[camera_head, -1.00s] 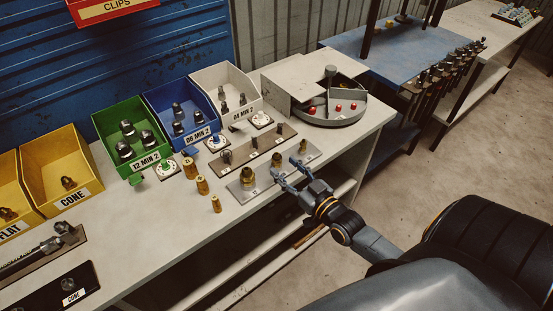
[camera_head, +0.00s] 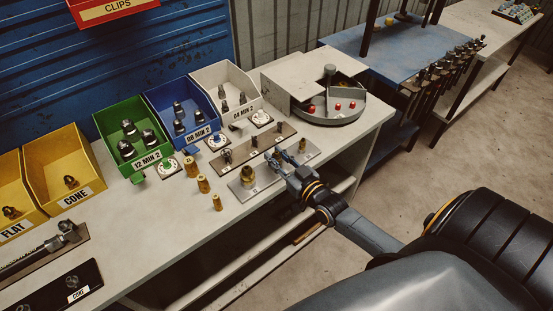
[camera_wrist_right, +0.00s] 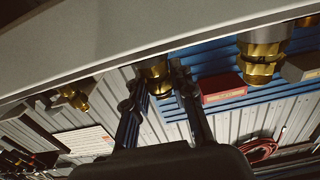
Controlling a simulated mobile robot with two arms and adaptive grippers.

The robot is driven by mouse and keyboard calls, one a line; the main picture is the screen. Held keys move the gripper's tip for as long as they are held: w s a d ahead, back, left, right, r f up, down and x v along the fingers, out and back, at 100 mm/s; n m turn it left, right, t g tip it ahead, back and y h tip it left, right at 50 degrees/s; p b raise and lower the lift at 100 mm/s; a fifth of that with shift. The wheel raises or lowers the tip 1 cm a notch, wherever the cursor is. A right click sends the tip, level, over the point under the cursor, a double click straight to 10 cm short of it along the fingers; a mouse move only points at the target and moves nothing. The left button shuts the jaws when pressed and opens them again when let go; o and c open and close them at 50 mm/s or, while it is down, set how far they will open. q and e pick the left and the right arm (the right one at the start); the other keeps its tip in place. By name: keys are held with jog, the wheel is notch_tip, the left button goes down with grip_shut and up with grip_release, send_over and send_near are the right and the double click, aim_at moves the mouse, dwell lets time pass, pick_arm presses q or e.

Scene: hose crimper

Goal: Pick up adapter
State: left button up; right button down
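Brass adapters stand on a grey metal plate (camera_head: 231,185) at the bench's front edge. A larger one (camera_head: 248,175) is on the left and a slim one (camera_head: 302,146) on the right. My right gripper (camera_head: 276,155) is at the plate's middle, between these two, and hides what stands there in the head view. In the right wrist view, its two fingers (camera_wrist_right: 157,85) are spread on either side of a brass adapter (camera_wrist_right: 155,71). I see no clear grip on it. Another brass adapter (camera_wrist_right: 260,62) stands to the right there. My left gripper is not in view.
Behind the plate are a brown strip with fittings (camera_head: 212,158) and several round dials. Green (camera_head: 119,168), blue (camera_head: 184,138) and white (camera_head: 231,120) bins stand further back. Loose brass pieces (camera_head: 203,184) stand left of the plate. A grey machine (camera_head: 320,85) is at the right.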

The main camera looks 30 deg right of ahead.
aim_at(277, 153)
jog(key=shift+r, duration=0.1)
jog(key=shift+r, duration=0.55)
notch_tip(277, 153, up, 2)
jog(key=shift+r, duration=0.1)
jog(key=s+a+r+b, duration=0.1)
jog(key=s+a+r, duration=0.3)
jog(key=s+r, duration=0.5)
jog(key=s, duration=0.4)
jog(key=shift+s+r+b, duration=0.25)
jog(key=shift+b, duration=0.1)
